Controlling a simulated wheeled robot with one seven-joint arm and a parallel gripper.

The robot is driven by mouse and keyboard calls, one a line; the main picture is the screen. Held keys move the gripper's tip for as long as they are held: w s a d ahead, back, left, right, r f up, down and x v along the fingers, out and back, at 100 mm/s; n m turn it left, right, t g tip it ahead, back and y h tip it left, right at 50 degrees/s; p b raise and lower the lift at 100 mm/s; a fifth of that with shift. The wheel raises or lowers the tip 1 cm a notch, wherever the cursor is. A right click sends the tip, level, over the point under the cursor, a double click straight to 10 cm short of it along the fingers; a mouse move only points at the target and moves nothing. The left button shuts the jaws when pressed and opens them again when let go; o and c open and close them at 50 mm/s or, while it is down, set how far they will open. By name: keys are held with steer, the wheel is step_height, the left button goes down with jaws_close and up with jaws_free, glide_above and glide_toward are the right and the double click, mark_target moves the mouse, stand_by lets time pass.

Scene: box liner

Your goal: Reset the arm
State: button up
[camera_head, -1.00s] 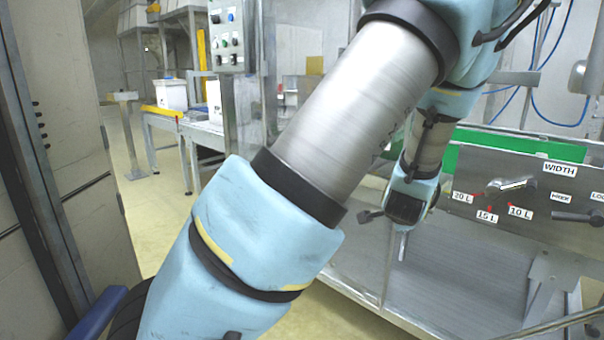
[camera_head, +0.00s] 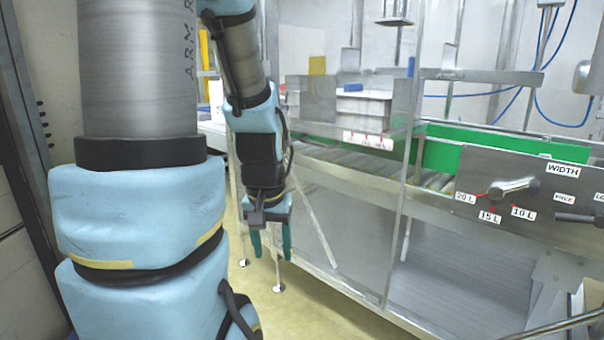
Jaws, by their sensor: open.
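My arm fills the left of the head view, with a large grey link and light-blue covers in front. Its far part hangs down to my gripper (camera_head: 271,250), which points at the floor in front of the machine's lower side. The two teal fingers are apart, with nothing seen between them. The gripper hangs free, apart from the machine frame as far as I can tell.
A metal machine with a green conveyor side (camera_head: 440,153) runs along the right. Its panel (camera_head: 545,200) has a WIDTH lever (camera_head: 512,189) with litre labels. A metal post (camera_head: 18,120) stands close at far left. Open floor (camera_head: 325,318) lies below the gripper.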

step_height(320, 180, up, 19)
steer(key=p, duration=1.9)
steer(key=shift+s+a, duration=0.4)
steer(key=shift+s, duration=0.05)
steer(key=shift+c, duration=0.2)
